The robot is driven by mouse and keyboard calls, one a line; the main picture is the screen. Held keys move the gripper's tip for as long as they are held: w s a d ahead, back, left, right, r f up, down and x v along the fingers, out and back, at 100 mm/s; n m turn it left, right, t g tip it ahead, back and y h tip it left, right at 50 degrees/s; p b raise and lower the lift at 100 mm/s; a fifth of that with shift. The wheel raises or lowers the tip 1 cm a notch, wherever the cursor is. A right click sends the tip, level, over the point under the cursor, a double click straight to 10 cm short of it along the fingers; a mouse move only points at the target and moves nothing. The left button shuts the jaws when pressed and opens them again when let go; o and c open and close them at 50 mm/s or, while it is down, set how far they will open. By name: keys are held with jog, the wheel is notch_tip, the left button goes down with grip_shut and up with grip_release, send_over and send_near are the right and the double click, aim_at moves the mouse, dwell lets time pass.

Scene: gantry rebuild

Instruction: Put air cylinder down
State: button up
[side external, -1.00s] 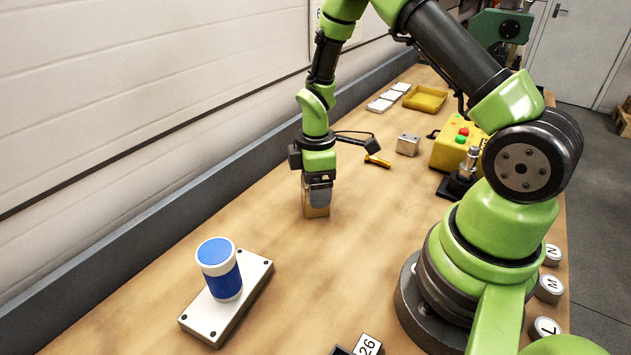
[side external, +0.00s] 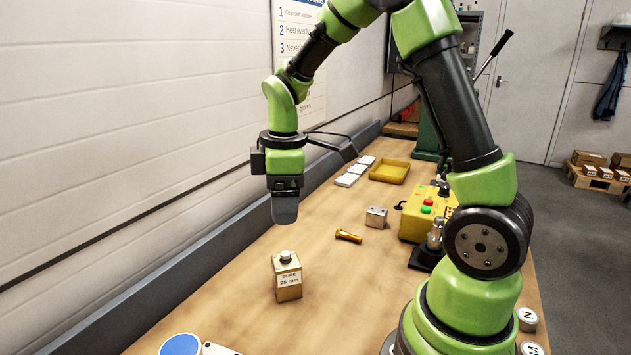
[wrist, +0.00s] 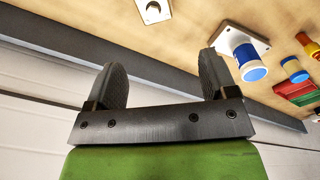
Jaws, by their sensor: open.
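The air cylinder (side external: 287,280) is a tan block with a white "BORE 25 mm" label and a short dark rod on top. It stands upright on the bare wooden table in the side view. My gripper (side external: 285,212) hangs above it, pointing down, clear of it and empty. The wrist view shows my gripper's two dark fingers (wrist: 163,72) spread wide with nothing between them. A pale block with a round dark top (wrist: 152,8) shows at the top edge there, and I cannot tell whether it is the cylinder.
A blue-topped cup (side external: 180,345) stands at the front left; its white plate (wrist: 262,46) shows in the wrist view. A brass bolt (side external: 348,236), a metal block (side external: 376,217), a yellow button box (side external: 415,220) and a yellow tray (side external: 389,179) lie farther back. Wood around the cylinder is clear.

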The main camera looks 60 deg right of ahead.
jog(key=s+a+r+m+t+y, duration=0.2)
jog(key=s+a+r+m+t, duration=0.4)
jog(key=s+r+m, duration=0.5)
jog(key=s+a, duration=0.2)
jog(key=s, duration=0.1)
jog(key=shift+s+a+r+m, duration=0.25)
jog(key=shift+a+r+m, duration=0.05)
jog(key=shift+r, duration=0.1)
